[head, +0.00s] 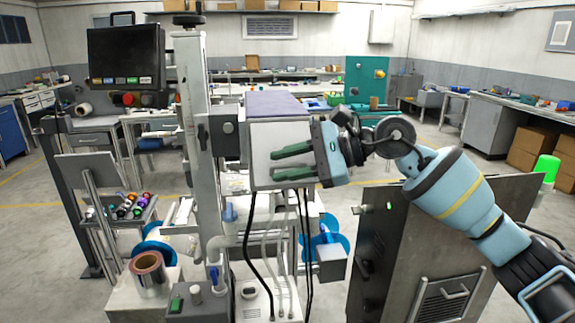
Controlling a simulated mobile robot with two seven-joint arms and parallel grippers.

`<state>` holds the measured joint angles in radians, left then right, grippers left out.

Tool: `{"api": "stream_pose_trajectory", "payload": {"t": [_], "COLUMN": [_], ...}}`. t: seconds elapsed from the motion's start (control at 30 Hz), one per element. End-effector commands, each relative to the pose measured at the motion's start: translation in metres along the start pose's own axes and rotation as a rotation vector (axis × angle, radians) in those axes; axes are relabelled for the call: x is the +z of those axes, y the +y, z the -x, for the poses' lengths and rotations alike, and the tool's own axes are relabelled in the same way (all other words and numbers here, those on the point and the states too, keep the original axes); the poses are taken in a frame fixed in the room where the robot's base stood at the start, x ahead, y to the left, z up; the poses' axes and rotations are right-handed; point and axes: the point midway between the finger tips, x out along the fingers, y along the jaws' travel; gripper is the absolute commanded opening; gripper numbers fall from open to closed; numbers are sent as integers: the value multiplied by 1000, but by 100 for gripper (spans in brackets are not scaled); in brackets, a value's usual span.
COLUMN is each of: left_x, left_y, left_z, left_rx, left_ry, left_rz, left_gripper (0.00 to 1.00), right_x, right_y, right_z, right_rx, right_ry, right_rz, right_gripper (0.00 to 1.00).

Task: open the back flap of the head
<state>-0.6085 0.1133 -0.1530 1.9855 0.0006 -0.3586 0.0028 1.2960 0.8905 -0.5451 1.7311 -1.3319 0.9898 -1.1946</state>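The head (262,134) is a pale box with a purple-grey top, mounted on the upright column in the middle of the head view. A pale flat panel with a dark edge faces me on it; I cannot tell for sure whether this is the back flap, and it looks closed. My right gripper (273,166) comes in from the right, its two green fingers apart and pointing left in front of this panel. Nothing shows between the fingers. I cannot tell whether they touch the panel, and they cover part of it. My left gripper is not in view.
The column (190,110) stands left of the head. A black display box (125,55) is at the upper left. Cables hang below the head, near blue reels (327,243). A grey cabinet (400,250) stands below my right arm. Open floor lies behind on the right.

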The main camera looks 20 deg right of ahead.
Motion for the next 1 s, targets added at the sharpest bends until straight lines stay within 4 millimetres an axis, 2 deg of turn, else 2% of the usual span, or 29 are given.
{"api": "stream_pose_trajectory", "payload": {"t": [0.3, 0.7, 0.83, 1.0], "left_x": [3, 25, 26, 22], "left_y": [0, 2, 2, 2], "left_z": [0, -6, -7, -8], "left_rx": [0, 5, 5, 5], "left_ry": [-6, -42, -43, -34], "left_rz": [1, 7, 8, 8], "left_gripper": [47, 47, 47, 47], "right_x": [-3, -4, -3, -1], "right_y": [1, 2, 1, 1], "right_z": [4, 61, 73, 78], "right_rx": [0, 2, 1, 1], "right_ry": [4, 4, 3, 1], "right_rz": [-4, -4, -3, -1], "right_gripper": [31, 31, 31, 31]}}
